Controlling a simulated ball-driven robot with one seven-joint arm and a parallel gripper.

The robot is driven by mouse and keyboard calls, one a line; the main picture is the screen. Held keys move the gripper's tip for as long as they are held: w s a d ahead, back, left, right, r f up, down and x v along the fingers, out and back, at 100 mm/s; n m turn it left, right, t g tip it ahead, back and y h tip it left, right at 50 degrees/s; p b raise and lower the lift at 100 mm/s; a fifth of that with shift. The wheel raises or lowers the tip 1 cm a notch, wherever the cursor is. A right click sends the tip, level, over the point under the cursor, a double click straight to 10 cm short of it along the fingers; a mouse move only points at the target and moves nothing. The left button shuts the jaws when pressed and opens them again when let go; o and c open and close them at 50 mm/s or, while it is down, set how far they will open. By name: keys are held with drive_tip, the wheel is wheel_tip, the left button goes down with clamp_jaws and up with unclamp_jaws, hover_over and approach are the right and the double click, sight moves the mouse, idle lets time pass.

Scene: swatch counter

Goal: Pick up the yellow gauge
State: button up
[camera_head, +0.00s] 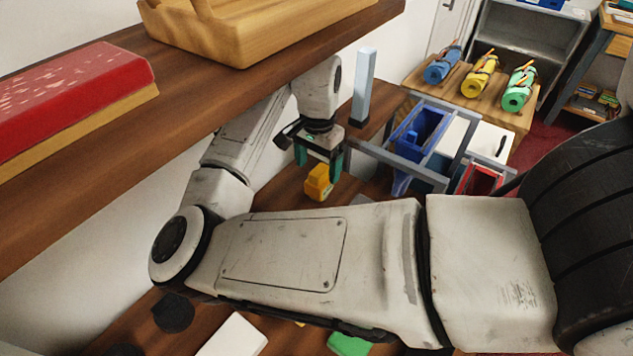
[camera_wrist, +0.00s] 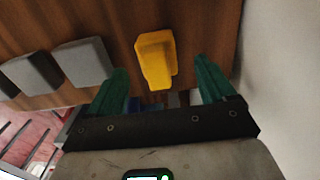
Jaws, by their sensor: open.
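The yellow gauge (camera_head: 319,183) is a small blocky yellow piece on the brown wooden counter, below my gripper in the head view. My gripper (camera_head: 319,164) points down with its two green fingers apart and nothing held between them. In the wrist view the yellow gauge (camera_wrist: 155,59) lies ahead of the gap between the green fingertips of my gripper (camera_wrist: 160,80), near the middle. No contact between fingers and gauge shows. My arm crosses the head view and hides part of the counter.
Grey blocks (camera_wrist: 83,62) lie left of the gauge in the wrist view. A grey-framed rack (camera_head: 440,150) with blue and red bins stands right of my gripper, with a pale upright post (camera_head: 364,85) near it. A wooden shelf (camera_head: 120,140) overhangs at upper left.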

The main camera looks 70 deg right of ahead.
sight(317, 186)
wheel_tip(317, 186, down, 4)
drive_tip(key=shift+s+f, duration=0.1)
drive_tip(key=shift+s, duration=0.05)
drive_tip(key=c, duration=1.2)
